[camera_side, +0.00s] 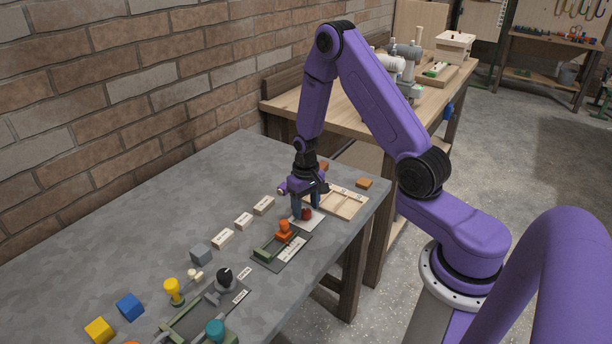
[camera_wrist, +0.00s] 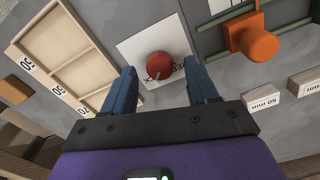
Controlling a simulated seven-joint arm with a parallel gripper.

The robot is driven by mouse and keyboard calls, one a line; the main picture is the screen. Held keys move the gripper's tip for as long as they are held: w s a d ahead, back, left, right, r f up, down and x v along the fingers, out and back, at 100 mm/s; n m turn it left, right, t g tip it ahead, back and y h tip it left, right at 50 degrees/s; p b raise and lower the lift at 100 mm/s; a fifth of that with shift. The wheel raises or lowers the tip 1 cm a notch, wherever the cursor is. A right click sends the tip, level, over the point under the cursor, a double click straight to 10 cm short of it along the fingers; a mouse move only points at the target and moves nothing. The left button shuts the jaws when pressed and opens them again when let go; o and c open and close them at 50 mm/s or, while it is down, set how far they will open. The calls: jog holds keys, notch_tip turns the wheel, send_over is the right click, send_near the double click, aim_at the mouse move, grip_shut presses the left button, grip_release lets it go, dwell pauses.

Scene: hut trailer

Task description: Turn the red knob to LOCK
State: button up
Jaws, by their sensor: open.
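The red knob (camera_wrist: 159,65) sits on a white plate (camera_wrist: 134,49) with dark lettering, partly hidden by the knob. In the wrist view it lies between and just beyond the two blue fingers of my gripper (camera_wrist: 163,85), which is open. I cannot tell whether either finger touches it. A pale pointer mark shows at the knob's lower left edge; which word it points to is not readable. In the side view the knob (camera_side: 306,214) is low at the fingertips of my gripper (camera_side: 306,206), and the plate is partly covered.
A wooden tray (camera_side: 344,213) with compartments lies right of the plate. An orange knob on a green rail fixture (camera_side: 284,232) stands close in front. Labelled blocks (camera_side: 243,221) lie to the left. Other fixtures and coloured cubes (camera_side: 130,306) occupy the near end. The table's back left is clear.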

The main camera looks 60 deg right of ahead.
aim_at(304, 213)
notch_tip(304, 213, up, 16)
dwell(0.6)
jog(key=shift+r, duration=0.1)
jog(key=s+a+r+n, duration=0.4)
jog(key=s+a+n, duration=0.4)
jog(key=a, duration=0.5)
jog(key=s+a+r+n, duration=0.1)
jog(key=s+a+n, duration=0.2)
jog(key=s, duration=1.5)
jog(key=n, duration=0.4)
jog(key=shift+s+r+n, duration=0.15)
jog(key=shift+r+n, duration=0.05)
jog(key=shift+n, duration=0.2)
